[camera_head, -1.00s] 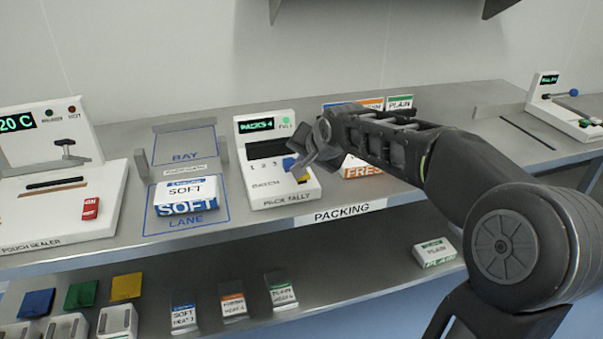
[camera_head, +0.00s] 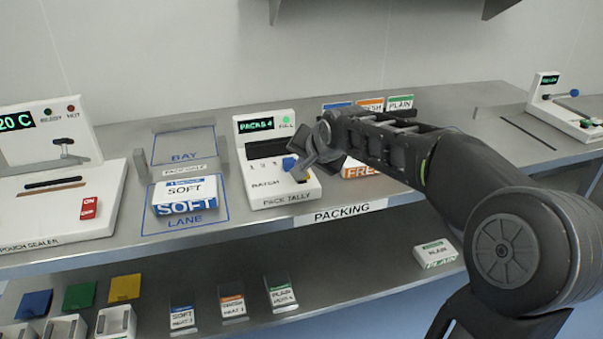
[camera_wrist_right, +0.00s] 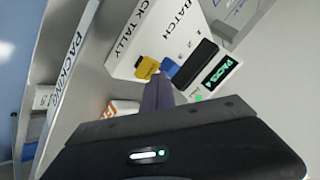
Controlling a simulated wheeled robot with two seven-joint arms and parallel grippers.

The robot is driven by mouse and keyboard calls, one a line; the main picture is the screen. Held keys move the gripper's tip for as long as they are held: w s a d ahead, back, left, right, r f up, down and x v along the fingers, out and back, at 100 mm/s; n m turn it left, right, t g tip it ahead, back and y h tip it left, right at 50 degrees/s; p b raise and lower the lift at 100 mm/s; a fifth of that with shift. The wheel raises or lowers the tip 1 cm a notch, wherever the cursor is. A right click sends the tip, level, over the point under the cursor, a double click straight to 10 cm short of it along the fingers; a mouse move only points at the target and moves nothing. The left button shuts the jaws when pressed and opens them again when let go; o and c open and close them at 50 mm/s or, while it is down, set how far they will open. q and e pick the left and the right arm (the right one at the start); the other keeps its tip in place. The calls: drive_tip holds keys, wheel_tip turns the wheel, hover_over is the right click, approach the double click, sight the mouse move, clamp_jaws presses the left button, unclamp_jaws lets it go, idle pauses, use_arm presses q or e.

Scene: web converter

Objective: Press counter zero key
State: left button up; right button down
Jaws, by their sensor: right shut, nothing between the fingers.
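The white pack tally counter (camera_head: 256,190) stands on the bench, with a green display reading PACKS 4 (camera_head: 256,125). A blue key (camera_head: 289,163) is on its front right; it also shows in the wrist view (camera_wrist_right: 170,68). A yellow key (camera_wrist_right: 148,68) sits beside it in the wrist view; in the head view my gripper hides it. I cannot read a zero label on either key. My right gripper (camera_head: 301,172) is shut and empty, its tips at the keys. In the wrist view the fingertips (camera_wrist_right: 158,82) overlap the key area; I cannot tell if they touch.
A SOFT pack (camera_head: 185,196) lies in the blue-lined lane left of the counter. An orange-labelled pack (camera_head: 358,169) sits close to the right, partly behind my arm. The pouch sealer (camera_head: 60,215) is at far left.

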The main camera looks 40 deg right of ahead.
drive_tip(key=shift+f+b, duration=0.8)
drive_tip(key=shift+f, duration=0.1)
idle(0.5)
drive_tip(key=shift+r, duration=0.1)
drive_tip(key=shift+r+p, duration=0.8)
drive_tip(key=shift+r, duration=0.4)
drive_tip(key=shift+r+p, duration=1.7)
drive_tip(key=shift+r, duration=0.85)
